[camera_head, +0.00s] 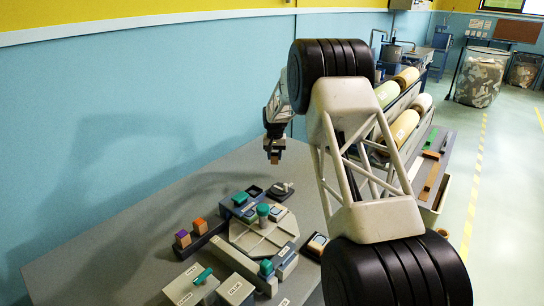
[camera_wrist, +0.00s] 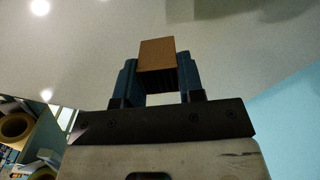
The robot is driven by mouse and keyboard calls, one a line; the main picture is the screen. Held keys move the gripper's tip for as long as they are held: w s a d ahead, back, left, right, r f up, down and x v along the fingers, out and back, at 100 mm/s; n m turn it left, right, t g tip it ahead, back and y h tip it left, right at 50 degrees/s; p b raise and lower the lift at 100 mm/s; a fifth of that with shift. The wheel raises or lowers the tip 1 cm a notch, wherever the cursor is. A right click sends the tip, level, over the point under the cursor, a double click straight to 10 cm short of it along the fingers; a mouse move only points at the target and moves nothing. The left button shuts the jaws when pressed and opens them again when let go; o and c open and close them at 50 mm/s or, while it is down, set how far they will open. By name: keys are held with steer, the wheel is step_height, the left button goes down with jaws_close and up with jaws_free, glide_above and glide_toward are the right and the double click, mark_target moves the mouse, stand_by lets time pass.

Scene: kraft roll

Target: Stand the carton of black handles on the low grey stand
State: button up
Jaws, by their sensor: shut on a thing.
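My gripper (camera_head: 275,146) is raised above the back of the table, pointing down, in the head view. It is shut on a small brown carton (camera_head: 274,158). In the wrist view, my gripper's (camera_wrist: 157,78) blue fingers close on both sides of the brown carton (camera_wrist: 157,52). A dark strip shows below its brown face; I cannot tell whether this is black handles. A low, dark grey stand (camera_head: 213,233) at the table's left bears a carton with a purple top (camera_head: 182,237) and one with an orange top (camera_head: 200,225). The held carton is well clear of it.
A pale grey many-sided plate (camera_head: 250,241) with a green-topped piece lies mid-table. Labelled boxes (camera_head: 237,291) stand at the front, and dark trays (camera_head: 257,191) behind. Bare table (camera_head: 120,246) lies at left. A rack of rolls (camera_head: 405,124) stands beyond my arm at right.

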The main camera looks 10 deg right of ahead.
steer(key=shift+w+a+f, duration=0.15)
steer(key=shift+a+f, duration=0.05)
steer(key=shift+f, duration=0.15)
steer(key=s+a+r+m, duration=0.2)
steer(key=s+a+m, duration=0.1)
steer(key=s+a, duration=0.9)
steer(key=s+a+r+m, duration=0.3)
steer(key=s+a, duration=0.8)
steer(key=s, duration=0.8)
steer(key=shift+a+m, duration=0.35)
steer(key=shift+m, duration=0.15)
steer(key=shift+f, duration=2.65)
steer(key=shift+f, duration=0.8)
steer(key=o, duration=1)
